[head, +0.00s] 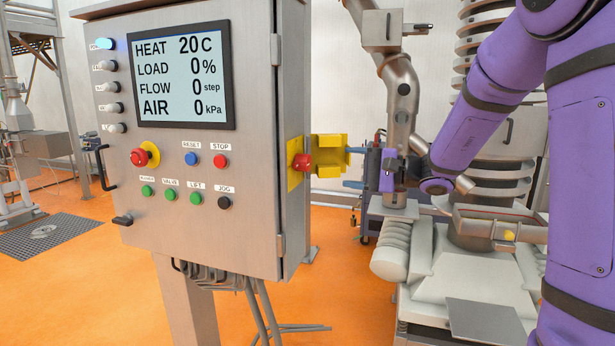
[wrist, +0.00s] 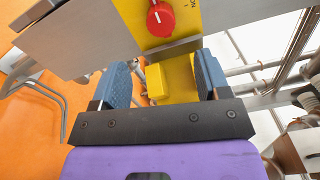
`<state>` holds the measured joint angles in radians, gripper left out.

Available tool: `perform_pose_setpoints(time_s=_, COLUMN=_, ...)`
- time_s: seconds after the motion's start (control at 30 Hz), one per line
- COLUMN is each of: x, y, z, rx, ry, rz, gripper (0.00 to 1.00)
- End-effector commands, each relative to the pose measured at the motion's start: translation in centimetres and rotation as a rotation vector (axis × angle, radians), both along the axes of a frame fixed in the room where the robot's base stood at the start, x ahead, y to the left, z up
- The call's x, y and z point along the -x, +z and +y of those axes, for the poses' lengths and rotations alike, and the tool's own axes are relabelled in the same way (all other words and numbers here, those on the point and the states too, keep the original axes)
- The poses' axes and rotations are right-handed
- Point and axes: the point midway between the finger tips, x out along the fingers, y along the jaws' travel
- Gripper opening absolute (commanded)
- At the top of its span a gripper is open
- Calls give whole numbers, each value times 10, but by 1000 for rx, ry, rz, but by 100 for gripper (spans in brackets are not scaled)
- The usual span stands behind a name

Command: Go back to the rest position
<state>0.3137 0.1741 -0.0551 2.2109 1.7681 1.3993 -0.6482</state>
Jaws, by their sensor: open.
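My gripper (head: 357,168) is beside the right side of the grey control cabinet (head: 205,250), with its blue fingers pointing toward it. In the wrist view my gripper (wrist: 163,80) is open, its two fingers wide apart. A yellow bracket (wrist: 180,75) shows between and beyond the fingers; contact cannot be told. The bracket (head: 328,142) also shows in the head view. A red rotary switch (head: 300,162) sits on a yellow plate on the cabinet's side; the switch (wrist: 160,19) is just beyond the fingers in the wrist view.
The cabinet screen (head: 182,75) reads HEAT 20 C, LOAD 0%, FLOW 0 step, AIR 0 kPa. A red emergency button (head: 140,156) and several coloured buttons are below it. Grey machinery (head: 480,270) stands behind my arm at right. The orange floor (head: 335,280) is open between cabinet and machinery.

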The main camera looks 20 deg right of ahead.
Motion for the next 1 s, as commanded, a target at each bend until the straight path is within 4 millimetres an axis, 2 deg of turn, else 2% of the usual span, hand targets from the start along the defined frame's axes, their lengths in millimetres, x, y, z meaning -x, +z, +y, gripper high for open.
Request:
perform_pose_setpoints(time_s=0.17, x=7, y=2, z=7, rx=21, ry=23, rz=8, gripper=69)
perform_pose_setpoints(time_s=0.27, x=26, y=6, z=24, rx=83, ry=84, rz=31, gripper=69)
perform_pose_setpoints(time_s=0.43, x=86, y=9, z=62, rx=290, ry=237, rz=97, gripper=69)
perform_pose_setpoints(time_s=0.6, x=150, y=2, z=81, rx=546, ry=349, rz=149, gripper=69)
perform_pose_setpoints(time_s=0.77, x=204, y=-8, z=81, rx=807, ry=403, rz=169, gripper=69)
perform_pose_setpoints(time_s=1.0, x=267, y=-18, z=58, rx=1207, ry=395, rz=137, gripper=69)
